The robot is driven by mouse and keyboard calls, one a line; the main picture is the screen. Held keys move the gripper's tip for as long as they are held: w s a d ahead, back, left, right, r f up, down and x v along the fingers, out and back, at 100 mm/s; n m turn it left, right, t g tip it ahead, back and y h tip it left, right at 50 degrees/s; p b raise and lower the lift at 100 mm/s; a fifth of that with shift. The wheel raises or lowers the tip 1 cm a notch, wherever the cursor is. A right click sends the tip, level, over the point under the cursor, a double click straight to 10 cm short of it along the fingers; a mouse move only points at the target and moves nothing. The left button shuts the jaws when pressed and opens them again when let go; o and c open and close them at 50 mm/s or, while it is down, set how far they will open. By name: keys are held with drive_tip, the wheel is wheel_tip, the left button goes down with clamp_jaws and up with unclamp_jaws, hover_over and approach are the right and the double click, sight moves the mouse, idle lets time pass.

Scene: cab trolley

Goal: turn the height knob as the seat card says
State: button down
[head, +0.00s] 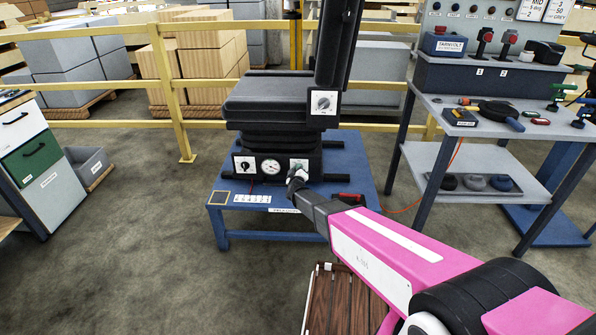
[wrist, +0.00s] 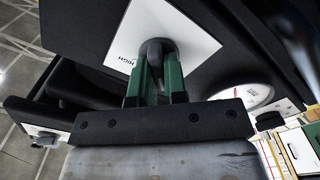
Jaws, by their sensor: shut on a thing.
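The black seat (head: 275,100) stands on a blue stand (head: 225,205). Its base front has a knob on a white plate (head: 244,164) at left, a round gauge (head: 271,167) in the middle and another white plate at right. My gripper (head: 297,178) is at that right plate. In the wrist view its green fingers (wrist: 155,85) are shut on a dark knob (wrist: 156,50) in front of the white plate (wrist: 185,30). Lettering beside the knob seems to read HIGH; the fingers hide part of the plate. Cards (head: 531,9) with large print, one reading MID, stand at the upper right.
A further knob plate (head: 323,102) is on the seat's side. A red-handled tool (head: 350,198) lies on the stand, right of my gripper. A grey workbench (head: 480,122) with tools stands at right. A yellow rail (head: 170,85) runs behind.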

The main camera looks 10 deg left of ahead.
drive_tip(key=shift+m, duration=0.3)
drive_tip(key=shift+d+m, duration=0.2)
drive_tip(key=shift+m, duration=3.9)
drive_tip(key=c, duration=1.2)
unclamp_jaws()
drive_tip(key=shift+r, duration=0.1)
drive_tip(key=shift+o, duration=0.2)
drive_tip(key=shift+s, duration=0.1)
drive_tip(key=s+d, duration=0.1)
drive_tip(key=s, duration=0.9)
drive_tip(key=shift+s+d, duration=0.25)
